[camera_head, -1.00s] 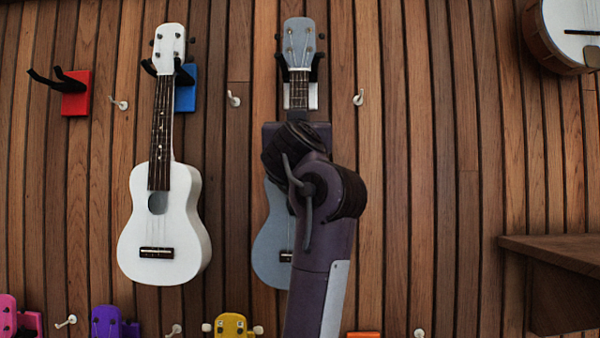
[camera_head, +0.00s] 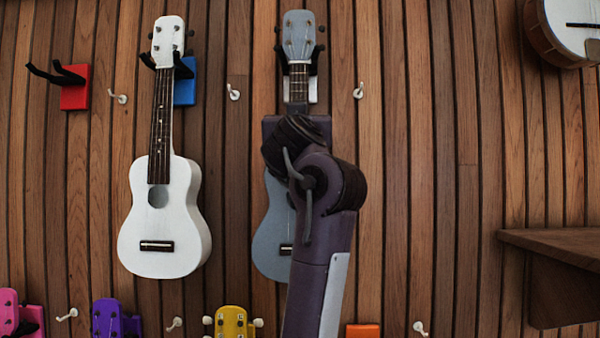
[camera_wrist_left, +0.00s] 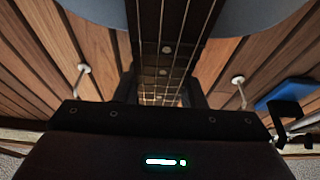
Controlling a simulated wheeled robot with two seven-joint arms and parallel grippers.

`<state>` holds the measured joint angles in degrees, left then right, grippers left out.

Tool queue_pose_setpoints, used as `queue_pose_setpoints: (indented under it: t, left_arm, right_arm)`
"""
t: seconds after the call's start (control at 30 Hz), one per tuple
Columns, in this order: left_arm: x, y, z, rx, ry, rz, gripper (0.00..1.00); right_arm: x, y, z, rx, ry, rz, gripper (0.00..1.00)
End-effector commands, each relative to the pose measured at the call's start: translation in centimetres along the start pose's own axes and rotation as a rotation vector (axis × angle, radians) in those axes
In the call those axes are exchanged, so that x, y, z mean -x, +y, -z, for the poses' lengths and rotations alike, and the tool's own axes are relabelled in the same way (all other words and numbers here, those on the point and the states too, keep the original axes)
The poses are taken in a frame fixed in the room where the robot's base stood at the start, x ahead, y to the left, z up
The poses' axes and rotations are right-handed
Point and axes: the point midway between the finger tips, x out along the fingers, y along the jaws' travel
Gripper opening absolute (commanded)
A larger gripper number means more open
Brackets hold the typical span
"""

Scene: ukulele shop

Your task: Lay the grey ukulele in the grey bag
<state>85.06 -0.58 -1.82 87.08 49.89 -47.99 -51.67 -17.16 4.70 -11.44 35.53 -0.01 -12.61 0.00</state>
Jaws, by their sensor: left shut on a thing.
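The grey ukulele (camera_head: 272,240) hangs upright against the slatted wall, its head (camera_head: 298,38) in front of a dark forked holder on a white plate (camera_head: 313,90). My left gripper (camera_head: 296,135) is in front of its neck and hides the upper body and part of the strings. In the left wrist view the gripper (camera_wrist_left: 160,92) is shut on the neck (camera_wrist_left: 166,45), with the dark fingers on either side of it. The fingertips are hidden in the head view. My right gripper and the grey bag are not in view.
A white ukulele (camera_head: 160,220) hangs just left on a blue holder (camera_head: 185,88). An empty red holder (camera_head: 74,87) is further left. Pink, purple and yellow (camera_head: 232,322) heads show below. A brown shelf (camera_head: 550,240) juts out at right, under a banjo (camera_head: 570,30). Small hooks dot the wall.

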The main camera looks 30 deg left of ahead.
Motion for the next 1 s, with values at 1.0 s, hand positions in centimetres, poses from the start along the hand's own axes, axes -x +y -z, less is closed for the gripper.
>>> queue_pose_setpoints:
  t: [1.0]
  left_arm:
    - [-0.9,0.0,2.7,-0.001,0.003,0.000,0.00]
  right_arm:
    - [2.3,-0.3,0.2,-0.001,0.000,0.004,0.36]
